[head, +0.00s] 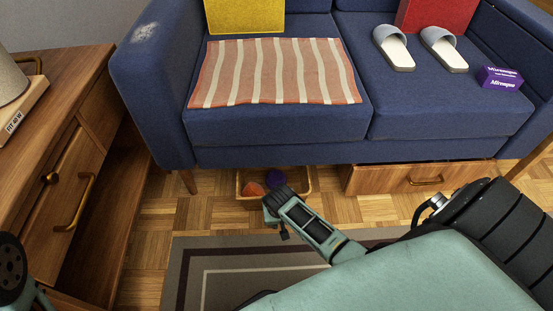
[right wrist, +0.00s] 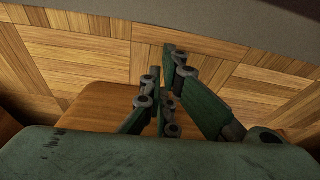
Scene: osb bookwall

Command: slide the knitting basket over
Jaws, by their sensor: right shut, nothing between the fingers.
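The knitting basket (head: 301,187) is a light wooden, open-topped box on the floor under the front edge of the sofa. It holds an orange yarn ball (head: 252,189) and a purple yarn ball (head: 276,178). My right gripper (head: 272,212) is at the basket's front side and covers part of it; I cannot tell whether they touch. In the right wrist view, the right gripper's green fingers (right wrist: 165,85) are together and empty, above a brown wooden surface that I cannot identify surely. My left gripper is out of view.
The blue sofa (head: 270,128) overhangs the basket. A wooden drawer (head: 390,180) is under the sofa to the right. A wooden cabinet (head: 70,165) stands left. A striped-border rug (head: 205,268) lies in front. Parquet floor (head: 210,212) is clear left of the basket.

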